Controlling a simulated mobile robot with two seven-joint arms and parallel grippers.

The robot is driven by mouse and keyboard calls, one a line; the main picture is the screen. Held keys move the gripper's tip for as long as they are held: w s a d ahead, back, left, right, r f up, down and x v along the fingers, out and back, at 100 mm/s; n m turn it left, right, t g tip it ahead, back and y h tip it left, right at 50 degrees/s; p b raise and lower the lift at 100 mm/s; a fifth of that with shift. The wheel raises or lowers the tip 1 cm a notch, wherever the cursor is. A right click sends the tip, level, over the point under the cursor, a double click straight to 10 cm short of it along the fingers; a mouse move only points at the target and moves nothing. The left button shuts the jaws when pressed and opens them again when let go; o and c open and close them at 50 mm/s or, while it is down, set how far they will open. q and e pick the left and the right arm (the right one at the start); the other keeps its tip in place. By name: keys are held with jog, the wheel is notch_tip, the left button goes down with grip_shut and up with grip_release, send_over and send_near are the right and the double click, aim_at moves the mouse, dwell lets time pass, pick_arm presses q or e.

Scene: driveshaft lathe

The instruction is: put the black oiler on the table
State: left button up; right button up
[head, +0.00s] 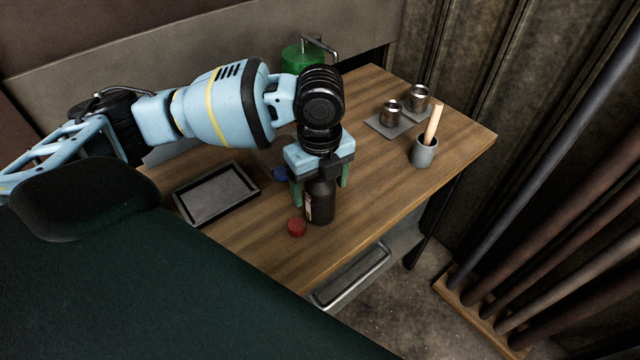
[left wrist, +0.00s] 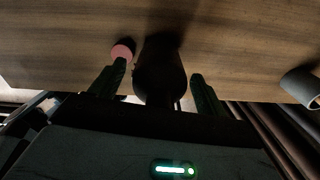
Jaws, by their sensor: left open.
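The black oiler (head: 319,203) is a dark bottle with a pale label, standing upright on the wooden table (head: 270,250) near its front edge. My left gripper (head: 320,182) points down over it, with its green fingers open on either side of the bottle. In the left wrist view the oiler (left wrist: 160,75) is a dark shape between the two open fingers (left wrist: 152,92), with a gap on each side. The oiler's top is hidden by the gripper. My right gripper is in neither view.
A red cap (head: 296,227) lies just left of the oiler's base, and a blue item (head: 280,174) sits behind. A black tray (head: 216,194) lies to the left. A grey cup with a wooden handle (head: 424,151) and metal cups (head: 391,113) stand right. A green can (head: 303,58) is at the back.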

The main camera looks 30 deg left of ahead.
pick_arm(q)
notch_tip(320, 180, up, 10)
jog(key=shift+r+p, duration=0.25)
jog(key=shift+p, duration=0.35)
jog(key=shift+r, duration=0.65)
jog(key=shift+c, duration=0.4)
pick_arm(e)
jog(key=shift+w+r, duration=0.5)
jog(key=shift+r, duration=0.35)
